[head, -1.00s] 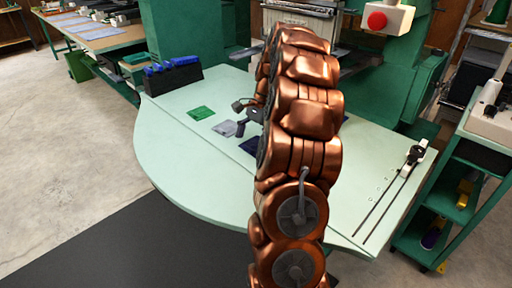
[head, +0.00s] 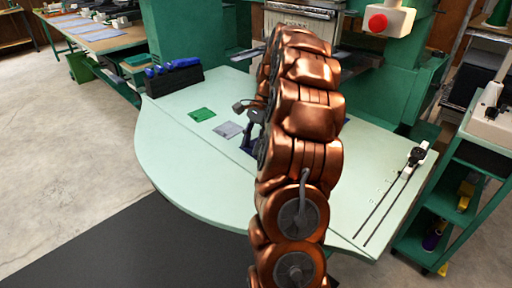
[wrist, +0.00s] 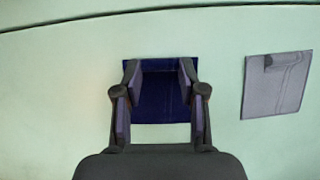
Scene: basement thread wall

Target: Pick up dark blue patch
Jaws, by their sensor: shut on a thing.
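The dark blue patch (wrist: 160,97) lies between the two fingers of my gripper (wrist: 160,70) in the wrist view. The fingers are shut on its left and right sides. Its far edge shows between the fingertips, and my gripper's palm is close to its near edge. In the head view, a small part of the dark blue patch (head: 246,150) shows beside my arm, which hides the rest. I cannot tell whether the patch is clear of the table.
A grey patch (wrist: 276,85) lies to the right in the wrist view. A green patch (head: 202,114) lies farther off on the pale green table (head: 190,165). A black rack with blue-topped items (head: 174,78) stands at the table's back left. The table's front left is clear.

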